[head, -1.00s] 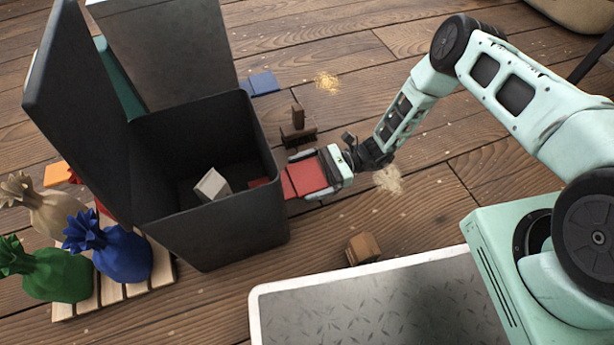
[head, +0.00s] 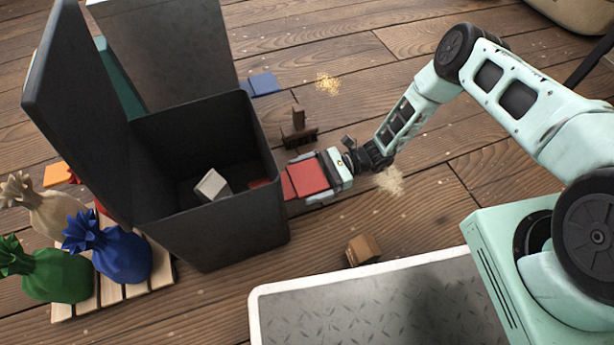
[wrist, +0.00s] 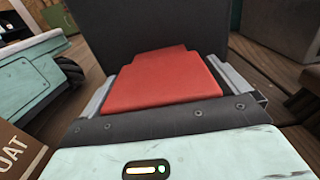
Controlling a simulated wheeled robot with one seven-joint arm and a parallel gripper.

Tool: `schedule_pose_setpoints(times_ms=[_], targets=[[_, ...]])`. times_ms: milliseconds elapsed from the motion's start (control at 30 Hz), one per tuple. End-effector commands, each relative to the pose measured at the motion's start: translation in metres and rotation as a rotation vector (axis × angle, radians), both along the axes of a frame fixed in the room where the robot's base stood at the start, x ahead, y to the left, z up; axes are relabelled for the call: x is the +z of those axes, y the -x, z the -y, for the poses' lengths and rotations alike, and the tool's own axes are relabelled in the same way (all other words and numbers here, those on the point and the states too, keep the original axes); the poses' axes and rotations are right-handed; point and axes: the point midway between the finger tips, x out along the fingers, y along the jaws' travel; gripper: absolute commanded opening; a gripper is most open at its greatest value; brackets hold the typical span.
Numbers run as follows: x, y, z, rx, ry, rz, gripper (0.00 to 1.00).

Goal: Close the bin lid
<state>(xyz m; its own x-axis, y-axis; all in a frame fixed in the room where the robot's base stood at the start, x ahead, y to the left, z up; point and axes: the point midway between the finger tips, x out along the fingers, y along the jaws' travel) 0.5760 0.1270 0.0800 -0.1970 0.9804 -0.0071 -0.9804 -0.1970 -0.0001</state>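The dark bin (head: 225,232) stands open on the wooden floor, left of centre in the head view. Its lid (head: 75,95) is raised and tilted up at the left side. Inside lie a pale block (head: 212,186) and a small red piece (head: 258,183). My gripper (head: 305,180) is level and points left, close to the right side of the bin. Its fingers lie along both sides of a flat red block (head: 312,177), which also shows between them in the wrist view (wrist: 165,82). A dark panel fills the view beyond the block.
Blue (head: 122,248), green (head: 57,275) and beige sacks (head: 48,212) stand at a slatted pallet (head: 75,303) left of the bin. A brown box (head: 363,249), a dark wooden piece (head: 299,130) and a blue item (head: 262,83) lie on the floor nearby.

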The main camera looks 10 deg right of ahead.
Motion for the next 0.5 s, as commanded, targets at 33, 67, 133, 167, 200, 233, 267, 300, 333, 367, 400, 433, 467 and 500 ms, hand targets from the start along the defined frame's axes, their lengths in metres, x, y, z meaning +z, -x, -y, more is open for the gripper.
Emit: schedule_pose_setpoints(times_ms=[33, 67, 133, 167, 200, 233, 267, 300, 333, 367, 400, 433, 467, 500], targets=[[0.0, 0.0, 0.0, 0.0, -0.002, 0.0, 1.0], [0.0, 0.0, 0.0, 0.0, -0.002, 0.0, 1.0], [0.001, 0.0, 0.0, 0.001, -0.003, -0.001, 1.0], [0.001, 0.0, -0.001, 0.001, -0.004, -0.001, 1.0], [0.001, 0.0, -0.001, 0.001, -0.004, -0.001, 1.0], [0.001, 0.0, -0.001, 0.001, -0.005, -0.001, 1.0], [0.001, 0.0, -0.001, 0.001, -0.005, -0.001, 1.0], [0.002, 0.0, 0.0, 0.001, -0.005, -0.001, 1.0], [0.002, 0.0, 0.0, 0.001, -0.005, -0.001, 1.0], [0.002, 0.0, 0.002, 0.0, -0.005, -0.001, 1.0], [0.003, -0.001, 0.004, 0.0, -0.005, 0.0, 1.0], [0.003, -0.002, 0.007, -0.001, -0.005, 0.0, 1.0], [0.003, -0.003, 0.011, -0.002, -0.005, 0.0, 1.0], [0.004, -0.004, 0.016, -0.003, -0.004, 0.001, 1.0]])
